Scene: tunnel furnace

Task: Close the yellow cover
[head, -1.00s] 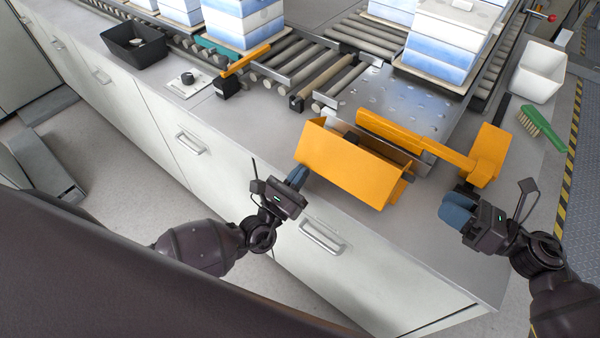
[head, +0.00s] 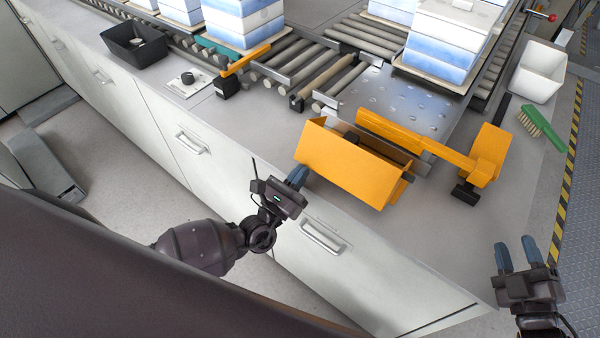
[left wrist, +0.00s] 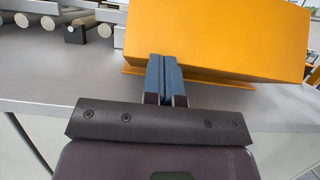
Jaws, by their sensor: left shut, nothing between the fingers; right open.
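The yellow cover (head: 350,165) is a folded box-like panel near the front edge of the counter. In the head view it looks tilted outward, with a dark gap behind its top edge. It also shows in the left wrist view (left wrist: 220,35). My left gripper (head: 298,176) is shut and empty at the cover's left end. In the left wrist view its blue fingertips (left wrist: 165,62) overlap the cover's lower left part; I cannot tell whether they touch it. My right gripper (head: 517,250) is open and empty, off the counter's right front corner, apart from the cover.
A yellow arm-shaped part (head: 440,148) with a black knob lies behind the cover. Roller conveyors (head: 310,68) carry blue-white stacks (head: 441,45). A green brush (head: 541,127), white bin (head: 538,72) and black tray (head: 133,43) stand on the counter. The counter's front right is clear.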

